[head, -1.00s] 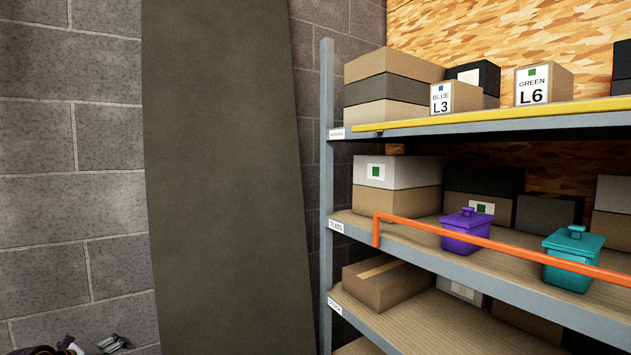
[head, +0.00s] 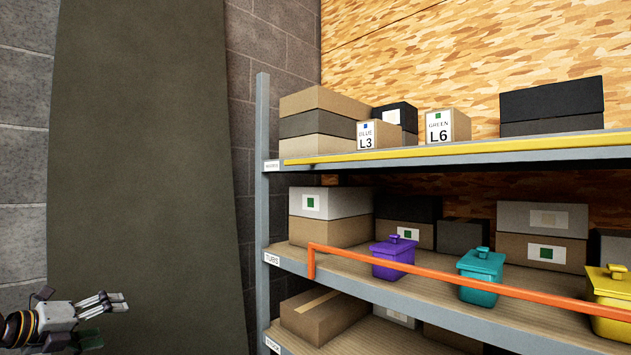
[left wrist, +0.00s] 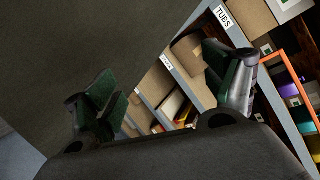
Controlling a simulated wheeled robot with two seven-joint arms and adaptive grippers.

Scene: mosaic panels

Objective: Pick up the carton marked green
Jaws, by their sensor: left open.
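The carton marked GREEN L6 (head: 447,126) stands upright on the top shelf, a small tan box with a white label and a green square. The carton marked BLUE L3 (head: 379,134) stands to its left. My left gripper (head: 122,302) is at the lower left in the head view, open and empty, well left of the shelf and below the carton's level. In the left wrist view its two fingers (left wrist: 170,92) are spread apart with nothing between them. The GREEN carton does not show there. My right gripper is not in view.
A yellow strip (head: 400,153) edges the top shelf. An orange rail (head: 430,270) crosses the middle shelf before purple (head: 393,259), teal (head: 481,279) and yellow (head: 607,302) tubs. Boxes stand behind. A grey upright (head: 263,200) bounds the rack; a dark green panel (head: 140,160) stands left.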

